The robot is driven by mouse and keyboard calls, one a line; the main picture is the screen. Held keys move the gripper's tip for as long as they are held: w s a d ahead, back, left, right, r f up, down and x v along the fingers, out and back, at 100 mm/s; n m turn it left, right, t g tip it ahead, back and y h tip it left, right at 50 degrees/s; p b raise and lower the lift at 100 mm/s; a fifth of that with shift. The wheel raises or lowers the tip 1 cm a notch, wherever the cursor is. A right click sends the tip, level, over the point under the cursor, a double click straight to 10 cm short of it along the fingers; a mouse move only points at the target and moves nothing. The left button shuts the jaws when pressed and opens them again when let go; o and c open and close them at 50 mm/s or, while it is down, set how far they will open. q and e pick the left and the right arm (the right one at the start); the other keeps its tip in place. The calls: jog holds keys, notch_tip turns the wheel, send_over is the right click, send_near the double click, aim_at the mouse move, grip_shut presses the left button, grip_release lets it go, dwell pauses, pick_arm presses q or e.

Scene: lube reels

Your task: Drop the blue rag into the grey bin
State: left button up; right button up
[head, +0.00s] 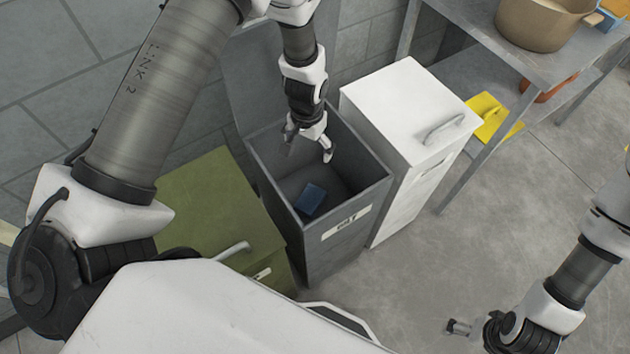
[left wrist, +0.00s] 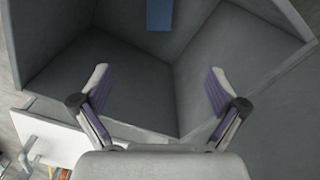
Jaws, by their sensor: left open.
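The grey bin (head: 372,197) stands with its lid up, between a green bin and a white bin in the head view. The blue rag (head: 310,199) is inside the grey bin, low down near its front wall. It also shows in the left wrist view as a blue patch (left wrist: 159,14) at the top edge, partly cut off. My left gripper (head: 308,150) is over the grey bin's opening, apart from the rag. Its fingers are spread and empty in the left wrist view (left wrist: 158,88). My right gripper (head: 470,328) is low at the lower right, its fingers hard to make out.
The green bin (head: 205,195) and the white bin (head: 405,105), both closed, stand close on either side. A metal table (head: 480,38) with a pot (head: 540,25) is at the upper right. A yellow object (head: 488,115) is below it.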

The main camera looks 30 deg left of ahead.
pick_arm(q)
notch_tip(320, 180, up, 11)
dwell(0.6)
